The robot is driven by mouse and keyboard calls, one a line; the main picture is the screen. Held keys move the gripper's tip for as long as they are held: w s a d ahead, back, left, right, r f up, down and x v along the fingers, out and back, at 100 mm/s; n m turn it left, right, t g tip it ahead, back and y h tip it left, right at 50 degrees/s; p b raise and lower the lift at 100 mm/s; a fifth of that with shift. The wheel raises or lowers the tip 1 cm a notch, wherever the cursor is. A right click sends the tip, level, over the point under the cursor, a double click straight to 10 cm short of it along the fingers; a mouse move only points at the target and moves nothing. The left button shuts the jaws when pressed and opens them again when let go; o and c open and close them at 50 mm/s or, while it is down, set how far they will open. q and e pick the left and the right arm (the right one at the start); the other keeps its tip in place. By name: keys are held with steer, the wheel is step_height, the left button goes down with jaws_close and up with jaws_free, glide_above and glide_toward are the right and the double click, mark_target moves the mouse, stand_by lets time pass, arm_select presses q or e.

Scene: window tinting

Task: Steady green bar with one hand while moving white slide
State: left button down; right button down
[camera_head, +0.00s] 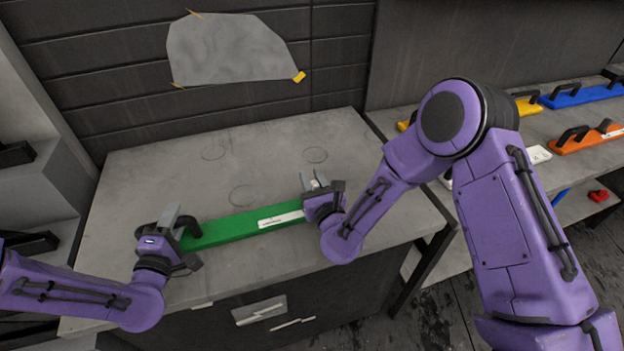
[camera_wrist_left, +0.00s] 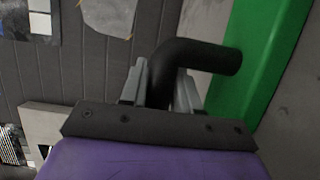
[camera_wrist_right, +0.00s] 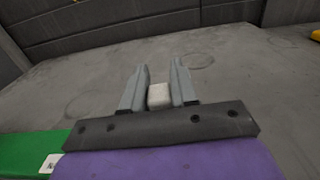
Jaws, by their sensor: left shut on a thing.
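The green bar (camera_head: 237,228) lies across the grey workbench, with a white strip (camera_head: 280,220) along its right part. My left gripper (camera_head: 180,232) is shut on the bar's black handle (camera_wrist_left: 205,55) at the left end; the handle shows bent between the fingers in the left wrist view. My right gripper (camera_head: 315,184) is at the bar's right end. In the right wrist view a small white block (camera_wrist_right: 159,95), seemingly part of the white slide, sits between its fingers; whether they press on it is unclear. The bar's right end is hidden behind this gripper.
The workbench (camera_head: 140,175) is clear behind the bar. A grey sheet (camera_head: 232,52) is taped to the dark wall. On a second bench at the right are a blue bar (camera_head: 580,95) and an orange bar (camera_head: 580,140) with black handles.

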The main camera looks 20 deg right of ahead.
steer(key=a, duration=1.2)
steer(key=shift+s+a, duration=0.15)
steer(key=c, duration=1)
jaws_free()
steer(key=shift+o, duration=0.2)
steer(key=s, duration=1.2)
steer(key=shift+d, duration=0.2)
